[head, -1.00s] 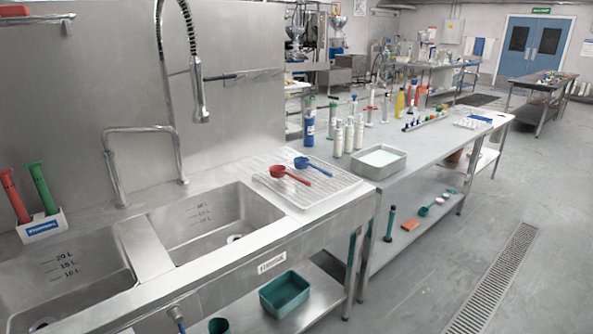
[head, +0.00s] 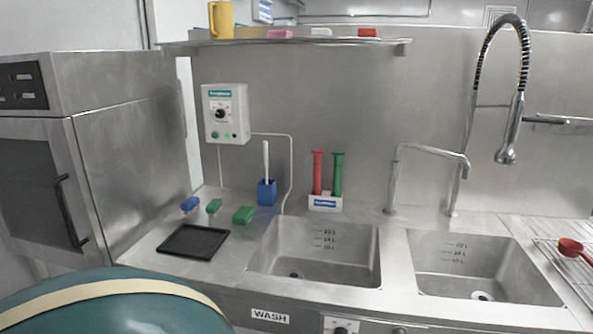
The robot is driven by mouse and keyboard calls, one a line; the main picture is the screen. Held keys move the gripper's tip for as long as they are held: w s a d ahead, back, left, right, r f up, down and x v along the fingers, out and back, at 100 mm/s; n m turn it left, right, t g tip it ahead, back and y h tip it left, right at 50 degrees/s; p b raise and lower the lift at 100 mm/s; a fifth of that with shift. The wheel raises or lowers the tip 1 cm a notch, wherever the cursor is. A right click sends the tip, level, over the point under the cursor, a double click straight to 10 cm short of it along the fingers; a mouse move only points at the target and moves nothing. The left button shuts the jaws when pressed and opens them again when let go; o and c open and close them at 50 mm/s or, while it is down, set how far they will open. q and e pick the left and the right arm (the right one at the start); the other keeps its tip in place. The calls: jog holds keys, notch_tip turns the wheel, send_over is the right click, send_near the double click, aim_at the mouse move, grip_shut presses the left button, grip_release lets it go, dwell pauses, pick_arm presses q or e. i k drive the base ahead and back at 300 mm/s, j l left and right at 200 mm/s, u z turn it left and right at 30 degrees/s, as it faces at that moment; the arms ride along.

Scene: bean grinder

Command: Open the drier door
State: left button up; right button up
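A steel cabinet (head: 110,125) stands at the left edge of the head view and looks like the drier, though no label on it is readable. Its front door (head: 35,165) has a dark window and appears shut. A black, slanted bar handle (head: 70,213) is on the right side of the door. A dark control panel (head: 20,85) is above the door. The left part of the cabinet is cut off by the picture edge. Neither of my grippers is in view.
A rounded teal thing with a cream band (head: 120,303) fills the lower left, in front of the cabinet and counter; I cannot tell what it is. A black tray (head: 194,241) lies on the counter beside the cabinet. Two sinks (head: 317,283) are to the right.

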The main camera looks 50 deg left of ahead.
aim_at(59, 132)
jog(key=u, duration=2.85)
